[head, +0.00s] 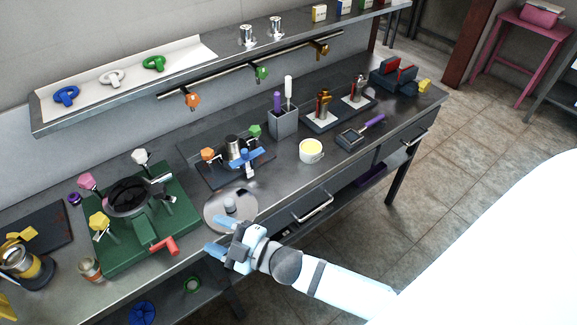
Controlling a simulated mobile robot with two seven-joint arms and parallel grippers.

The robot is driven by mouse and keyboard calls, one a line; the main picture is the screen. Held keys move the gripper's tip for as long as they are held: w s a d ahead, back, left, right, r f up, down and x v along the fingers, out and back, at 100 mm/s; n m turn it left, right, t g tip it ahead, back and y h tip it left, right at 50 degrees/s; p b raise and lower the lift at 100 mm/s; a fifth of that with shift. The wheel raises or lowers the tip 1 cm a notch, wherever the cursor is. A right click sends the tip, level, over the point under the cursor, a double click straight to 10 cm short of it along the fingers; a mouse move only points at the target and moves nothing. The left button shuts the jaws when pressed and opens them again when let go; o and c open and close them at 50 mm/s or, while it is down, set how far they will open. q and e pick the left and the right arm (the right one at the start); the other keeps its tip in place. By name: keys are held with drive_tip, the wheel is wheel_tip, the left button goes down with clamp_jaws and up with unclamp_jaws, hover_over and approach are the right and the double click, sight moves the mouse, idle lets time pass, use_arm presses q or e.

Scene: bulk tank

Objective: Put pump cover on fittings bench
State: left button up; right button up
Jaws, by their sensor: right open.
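A round grey disc with a short upright knob, which looks like the pump cover (211,212), lies flat near the front edge of a long dark grey bench (290,172). I cannot tell whether this bench is the fittings bench. My right gripper (216,236) is open and empty at the bench's front edge, just in front of the disc. Its blue fingertips point left, and the upper one overlaps the disc's near rim in the picture. I cannot tell whether they touch. My left gripper is not in view.
A green base with a dark round pump-like body (128,196) and a red handle stands left of the disc. Behind the disc is a dark plate with a blue-handled fitting (246,158). A shelf (200,75) runs above.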

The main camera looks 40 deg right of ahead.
drive_tip(key=s+d+f+m+g+h, duration=0.5)
drive_tip(key=s+d+f+m+h, duration=0.2)
drive_tip(key=s+d+f+m, duration=0.45)
drive_tip(key=p, duration=0.2)
drive_tip(key=s+a+r+p, duration=0.1)
drive_tip(key=p, duration=0.1)
drive_tip(key=shift+s+r+m+p, duration=0.2)
drive_tip(key=shift+r+m+p, duration=0.05)
drive_tip(key=shift+r+p, duration=0.05)
drive_tip(key=shift+r, duration=0.1)
